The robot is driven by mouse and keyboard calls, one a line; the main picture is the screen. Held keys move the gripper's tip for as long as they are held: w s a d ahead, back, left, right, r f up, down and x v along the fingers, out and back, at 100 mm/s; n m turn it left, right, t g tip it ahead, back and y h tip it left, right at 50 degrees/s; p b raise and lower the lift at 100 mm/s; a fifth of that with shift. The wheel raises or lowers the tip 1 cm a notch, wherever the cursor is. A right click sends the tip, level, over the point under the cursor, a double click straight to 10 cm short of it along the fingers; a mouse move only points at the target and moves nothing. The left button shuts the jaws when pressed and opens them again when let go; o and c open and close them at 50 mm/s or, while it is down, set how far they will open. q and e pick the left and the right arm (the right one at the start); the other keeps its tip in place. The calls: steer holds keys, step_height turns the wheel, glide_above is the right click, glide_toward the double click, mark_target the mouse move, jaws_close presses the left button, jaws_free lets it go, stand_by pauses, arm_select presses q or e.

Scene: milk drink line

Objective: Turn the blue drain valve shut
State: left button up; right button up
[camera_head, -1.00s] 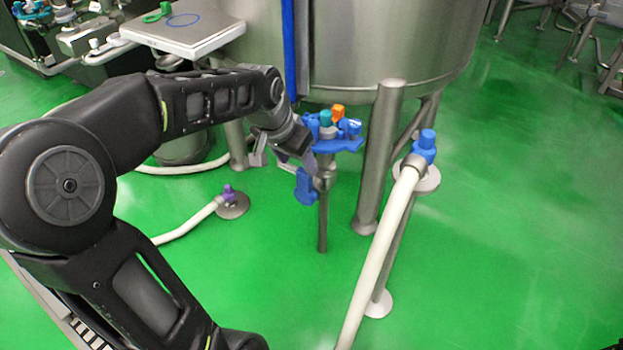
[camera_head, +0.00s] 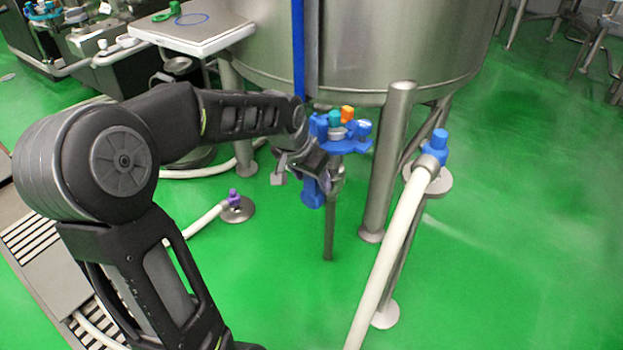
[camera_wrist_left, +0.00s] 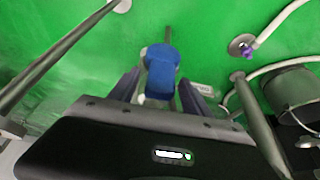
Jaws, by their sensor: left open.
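The blue drain valve handle (camera_head: 313,193) hangs down beside a steel pipe (camera_head: 329,230) under the tank. In the left wrist view, the blue handle (camera_wrist_left: 162,74) is between the two fingers. My left gripper (camera_head: 303,177) is at the handle and partly covers its upper part in the head view. In the left wrist view, my left gripper (camera_wrist_left: 160,82) is open, with a finger on each side of the handle. I cannot tell whether either finger touches it. My right gripper is not in view.
A blue plate (camera_head: 350,146) with teal, orange and blue fittings sits just above the valve. The steel tank (camera_head: 390,45) and its leg (camera_head: 386,170) are close by. A white hose (camera_head: 390,260) runs at the right. A purple-capped floor fitting (camera_head: 236,208) stands at the left.

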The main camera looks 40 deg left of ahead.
arm_select(q)
steer(key=shift+c, duration=0.2)
jaws_close()
stand_by(0.3)
stand_by(0.8)
